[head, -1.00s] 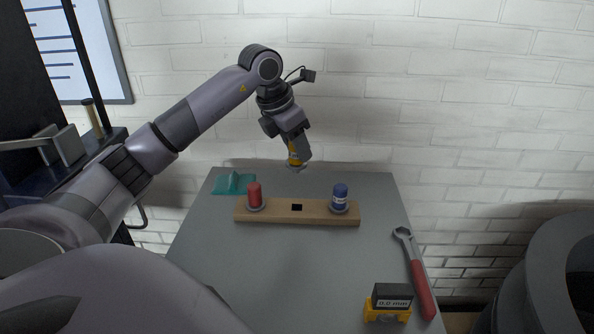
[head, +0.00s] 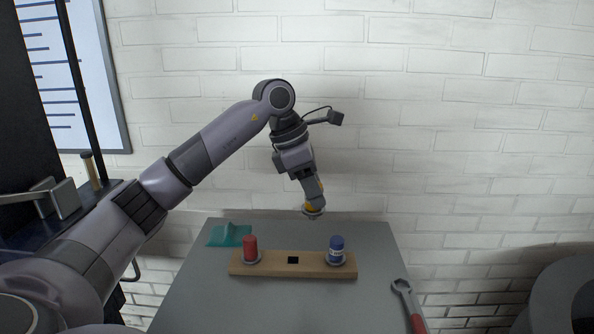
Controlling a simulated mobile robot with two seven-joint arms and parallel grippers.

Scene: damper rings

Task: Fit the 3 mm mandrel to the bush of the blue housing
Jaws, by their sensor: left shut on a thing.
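The blue housing (head: 337,248), a small upright cylinder with a pale label, stands at the right end of a wooden block (head: 293,271), with a grey ring around its foot. My left gripper (head: 313,206) is shut on a yellow piece with a grey lower end (head: 315,213). It hangs above and a little left of the blue housing in the picture, apart from it. I cannot read a size on the held piece, and the fingers partly hide it. The bush of the blue housing cannot be made out. My right gripper is not in view.
A red housing (head: 250,247) stands at the block's left end, with a black square (head: 293,260) between. A teal piece (head: 229,236) lies behind left. A red-handled wrench (head: 407,304) lies at the right of the grey table (head: 230,306). The table's front is clear.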

